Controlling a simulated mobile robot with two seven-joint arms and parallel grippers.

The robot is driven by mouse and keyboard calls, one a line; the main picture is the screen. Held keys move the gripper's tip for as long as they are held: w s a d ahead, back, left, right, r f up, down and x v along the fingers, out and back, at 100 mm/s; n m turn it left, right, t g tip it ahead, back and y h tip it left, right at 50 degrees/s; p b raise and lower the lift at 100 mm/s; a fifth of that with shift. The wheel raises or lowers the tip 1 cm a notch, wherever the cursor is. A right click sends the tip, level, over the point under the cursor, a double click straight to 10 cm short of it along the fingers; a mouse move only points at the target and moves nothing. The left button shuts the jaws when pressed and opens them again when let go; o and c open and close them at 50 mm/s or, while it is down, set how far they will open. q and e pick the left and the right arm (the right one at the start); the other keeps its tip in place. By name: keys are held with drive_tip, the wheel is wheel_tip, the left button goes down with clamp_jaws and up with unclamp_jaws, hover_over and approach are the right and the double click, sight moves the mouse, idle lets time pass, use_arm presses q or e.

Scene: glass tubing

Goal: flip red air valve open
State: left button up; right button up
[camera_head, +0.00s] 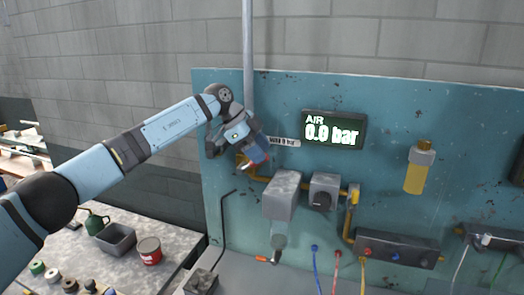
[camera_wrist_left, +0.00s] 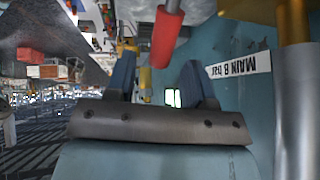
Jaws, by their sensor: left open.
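The red valve handle (camera_wrist_left: 166,38) shows in the left wrist view as a red sleeve on a grey lever, between and beyond my left fingertips. My left gripper (camera_wrist_left: 160,75) is open, its two blue fingers apart with nothing held between them. In the head view my left gripper (camera_head: 257,152) is at the upper left of the teal panel, beside the "MAIN 8 bar" label, and hides most of the valve. I cannot tell whether a finger touches the handle. The air display (camera_head: 333,130) reads 0.0 bar.
The teal panel (camera_head: 390,100) carries yellow pipes, grey boxes (camera_head: 283,194) and a yellow-bodied cylinder (camera_head: 418,170). A vertical grey pipe (camera_head: 247,40) runs close to my left wrist. A bench at lower left holds a grey bin (camera_head: 116,240) and a red can (camera_head: 149,251).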

drive_tip(key=r+p, duration=0.2)
drive_tip(key=r, duration=0.1)
drive_tip(key=shift+s+d, duration=0.1)
drive_tip(key=shift+d, duration=0.1)
drive_tip(key=shift+s+a+f+m, duration=0.1)
drive_tip(key=shift+f+m, duration=0.2)
drive_tip(key=shift+f, duration=0.35)
drive_tip(key=shift+r, duration=0.1)
use_arm(q)
drive_tip(key=v, duration=1.2)
drive_tip(key=shift+a+r, duration=0.2)
drive_tip(key=shift+r, duration=0.1)
use_arm(e)
drive_tip(key=shift+w+r, duration=0.2)
drive_tip(key=shift+w, duration=0.05)
use_arm(q)
drive_tip(key=shift+c, duration=0.3)
use_arm(e)
drive_tip(key=shift+r, duration=0.1)
